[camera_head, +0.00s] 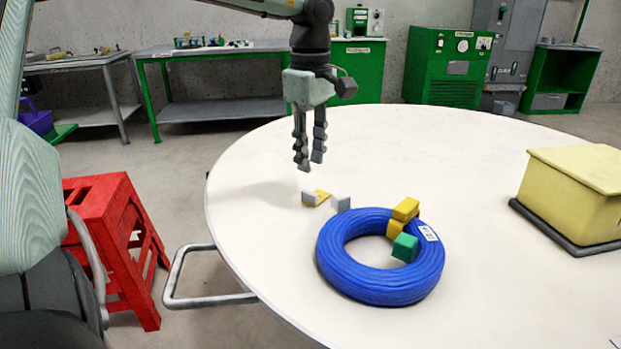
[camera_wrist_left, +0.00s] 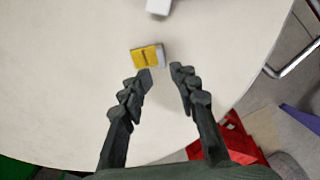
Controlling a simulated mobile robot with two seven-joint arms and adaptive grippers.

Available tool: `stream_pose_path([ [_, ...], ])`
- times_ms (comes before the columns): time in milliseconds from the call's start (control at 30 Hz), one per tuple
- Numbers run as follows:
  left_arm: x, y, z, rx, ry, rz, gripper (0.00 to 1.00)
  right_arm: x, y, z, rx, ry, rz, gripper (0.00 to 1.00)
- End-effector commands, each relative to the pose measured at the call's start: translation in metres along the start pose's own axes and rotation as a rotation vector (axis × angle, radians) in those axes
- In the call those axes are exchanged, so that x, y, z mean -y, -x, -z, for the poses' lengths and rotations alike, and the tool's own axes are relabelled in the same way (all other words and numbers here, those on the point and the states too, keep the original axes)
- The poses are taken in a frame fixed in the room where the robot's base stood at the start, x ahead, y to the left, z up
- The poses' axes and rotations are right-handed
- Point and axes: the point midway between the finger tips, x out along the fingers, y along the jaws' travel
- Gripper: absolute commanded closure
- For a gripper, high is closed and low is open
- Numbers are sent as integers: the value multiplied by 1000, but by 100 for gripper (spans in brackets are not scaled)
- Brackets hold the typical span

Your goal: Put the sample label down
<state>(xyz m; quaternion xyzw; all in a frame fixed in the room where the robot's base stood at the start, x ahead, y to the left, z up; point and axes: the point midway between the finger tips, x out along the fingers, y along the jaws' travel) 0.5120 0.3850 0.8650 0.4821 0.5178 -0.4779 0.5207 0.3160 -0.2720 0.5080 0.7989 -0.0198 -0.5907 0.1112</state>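My left gripper (camera_head: 309,163) is above the round table, pointing down, with its fingers apart and nothing between them. In the left wrist view, its fingertips (camera_wrist_left: 161,72) are close to a small yellow and white piece (camera_wrist_left: 147,56). This piece (camera_head: 316,198) lies on the table just below the gripper, apart from the fingers. I cannot tell for sure whether it is the sample label. A white printed label (camera_head: 428,233) shows on the blue cable coil (camera_head: 345,272), which lies flat on the table. My right gripper is not in view.
A small grey-white block (camera_head: 341,203) stands beside the coil. Yellow blocks (camera_head: 405,209) and a green block (camera_head: 405,247) sit at the coil. A yellow box (camera_head: 575,185) on a dark base is at the right. A red stool (camera_head: 112,235) stands left of the table (camera_head: 490,290).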

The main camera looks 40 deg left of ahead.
Motion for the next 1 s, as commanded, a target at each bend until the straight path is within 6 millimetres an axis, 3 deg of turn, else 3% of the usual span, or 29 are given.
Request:
stream_pose_path([
  [100, -1, 19, 0, -1, 1, -3, 71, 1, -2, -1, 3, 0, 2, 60],
  [267, 0, 30, 0, 0, 0, 0, 71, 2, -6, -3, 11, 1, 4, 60],
  [1000, 0, 31, 0, 1, 0, -1, 71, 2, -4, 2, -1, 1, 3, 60],
])
